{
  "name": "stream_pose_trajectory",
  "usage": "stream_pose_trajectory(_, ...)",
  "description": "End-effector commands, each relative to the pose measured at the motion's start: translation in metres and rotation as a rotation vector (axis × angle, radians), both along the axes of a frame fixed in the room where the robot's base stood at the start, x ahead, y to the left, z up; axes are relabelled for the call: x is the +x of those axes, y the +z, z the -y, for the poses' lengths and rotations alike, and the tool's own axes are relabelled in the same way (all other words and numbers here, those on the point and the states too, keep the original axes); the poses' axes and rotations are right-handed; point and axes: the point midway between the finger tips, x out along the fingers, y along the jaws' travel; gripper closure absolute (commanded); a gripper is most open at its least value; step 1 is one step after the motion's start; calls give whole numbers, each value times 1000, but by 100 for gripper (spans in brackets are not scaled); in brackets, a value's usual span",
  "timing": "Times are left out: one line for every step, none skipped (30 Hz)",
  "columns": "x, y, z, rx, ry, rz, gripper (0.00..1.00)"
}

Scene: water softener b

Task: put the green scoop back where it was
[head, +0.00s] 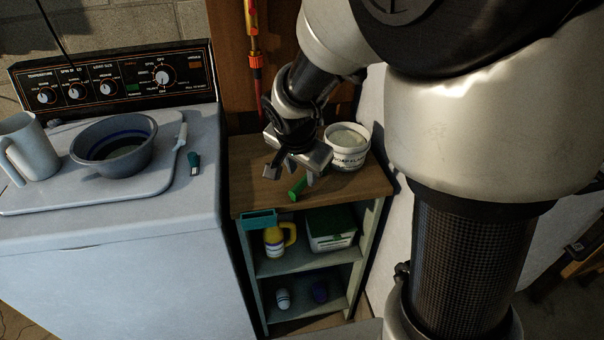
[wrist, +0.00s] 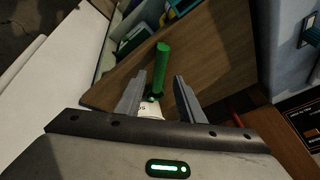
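The green scoop (head: 297,188) is at the wooden top of a small shelf unit, just below my gripper (head: 292,173). In the wrist view, its green handle (wrist: 162,62) shows between and beyond the fingertips of my gripper (wrist: 159,76). My gripper is open, with gaps between its fingers and the handle. The scoop's other end is mostly hidden, so I cannot tell whether it rests on the wood. A white tub (head: 347,158) with dark lettering and pale contents stands on the wooden top, behind and right of my gripper.
The wooden top (head: 248,186) is clear on its left. A washer on the left carries a bowl (head: 114,146) and jug (head: 28,149).

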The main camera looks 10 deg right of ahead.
Motion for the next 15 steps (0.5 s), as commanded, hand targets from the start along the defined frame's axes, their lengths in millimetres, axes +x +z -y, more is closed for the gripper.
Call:
stream_pose_trajectory(-4,14,-3,3,2,5,65)
stream_pose_trajectory(-7,20,-4,4,1,6,65)
stream_pose_trajectory(-11,28,-5,3,1,4,65)
stream_pose_trajectory(-13,33,-6,3,1,5,65)
stream_pose_trajectory(-16,38,-6,3,1,4,65)
stream_pose_trajectory(-19,45,-7,2,0,4,65)
stream_pose_trajectory(-21,49,-7,2,0,4,65)
stream_pose_trajectory(-22,53,-8,2,0,4,65)
stream_pose_trajectory(-25,58,-9,2,0,2,65)
stream_pose_trajectory(-26,60,-9,2,1,2,65)
stream_pose_trajectory(-27,63,-10,1,1,1,65)
stream_pose_trajectory(-29,66,-10,1,0,1,65)
stream_pose_trajectory(-30,67,-10,1,2,1,65)
stream_pose_trajectory(-31,69,-10,1,4,0,65)
stream_pose_trajectory(-34,72,-8,0,11,-1,65)
